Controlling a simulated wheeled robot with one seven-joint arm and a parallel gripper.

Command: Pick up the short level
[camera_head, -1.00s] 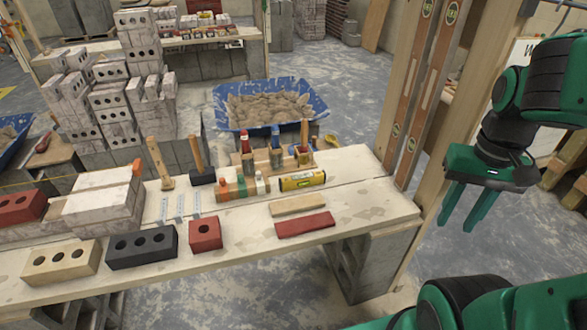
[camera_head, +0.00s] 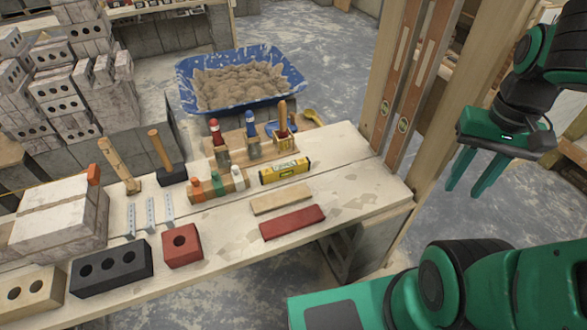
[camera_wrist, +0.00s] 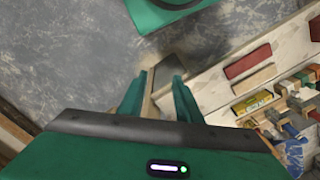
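The short level (camera_head: 285,170) is a small yellow bar with a dark vial window. It lies on the wooden bench towards its back right, behind a tan wooden strip. It also shows in the wrist view (camera_wrist: 252,102), at the right, with the bench beyond my fingers. My gripper (camera_head: 471,188) hangs in the air to the right of the bench and the wooden post, well apart from the level. Its two green fingers are spread with nothing between them; in the wrist view the gripper (camera_wrist: 158,92) also looks empty.
Around the level are a red strip (camera_head: 292,222), a tan strip (camera_head: 281,199), a rack of colored-cap bottles (camera_head: 218,186) and a brush holder (camera_head: 262,149). Two long levels (camera_head: 407,98) lean on the post. A blue mortar tub (camera_head: 187,85) stands behind. Bricks fill the bench's left.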

